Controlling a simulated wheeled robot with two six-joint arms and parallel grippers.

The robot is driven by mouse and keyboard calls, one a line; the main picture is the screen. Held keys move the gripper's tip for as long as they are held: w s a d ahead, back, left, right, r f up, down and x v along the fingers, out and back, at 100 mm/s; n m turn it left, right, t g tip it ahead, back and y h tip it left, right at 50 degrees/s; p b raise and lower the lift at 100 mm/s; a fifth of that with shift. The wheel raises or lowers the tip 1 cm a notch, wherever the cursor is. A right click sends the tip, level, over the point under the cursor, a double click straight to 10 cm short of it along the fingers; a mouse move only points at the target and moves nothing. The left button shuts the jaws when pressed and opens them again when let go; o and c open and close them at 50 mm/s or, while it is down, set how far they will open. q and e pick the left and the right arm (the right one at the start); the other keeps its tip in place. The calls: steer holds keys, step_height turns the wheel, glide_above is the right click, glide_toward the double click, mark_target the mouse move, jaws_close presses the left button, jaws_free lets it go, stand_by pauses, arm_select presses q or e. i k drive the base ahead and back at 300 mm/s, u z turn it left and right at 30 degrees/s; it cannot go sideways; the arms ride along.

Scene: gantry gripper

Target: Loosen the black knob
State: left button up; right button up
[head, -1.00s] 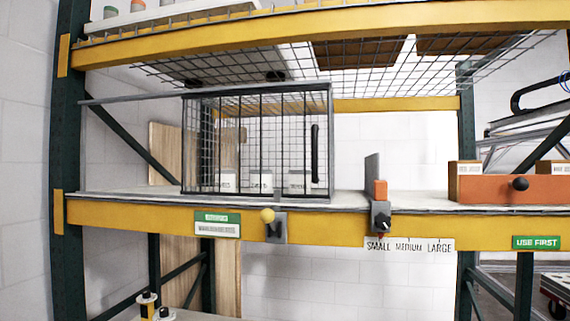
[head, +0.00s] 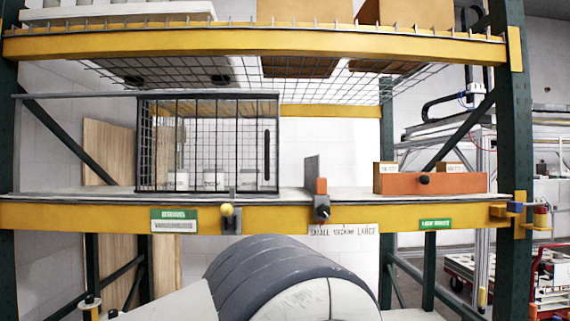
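A small black knob (head: 322,211) sits on a dark clamp on the front of the yellow shelf beam. Above the clamp stand an orange block (head: 321,186) and an upright grey divider plate (head: 312,172). The clamp is over the left part of the SMALL MEDIUM LARGE label (head: 342,230). Another round black knob (head: 425,180) is on the front of the orange drawer (head: 395,186) to the right. Neither of my grippers is in view. A large rounded grey and white part, apparently my arm, fills the bottom middle, below the beam.
A black wire cage (head: 207,146) with a dark handle stands on the shelf at left. A yellow ball knob (head: 227,209) is on the beam below it. The upper shelf (head: 250,40) overhangs the scene.

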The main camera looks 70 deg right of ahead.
mark_target(323, 210)
steer(key=k, duration=1)
steer(key=z, duration=1.85)
steer(key=i, duration=0.45)
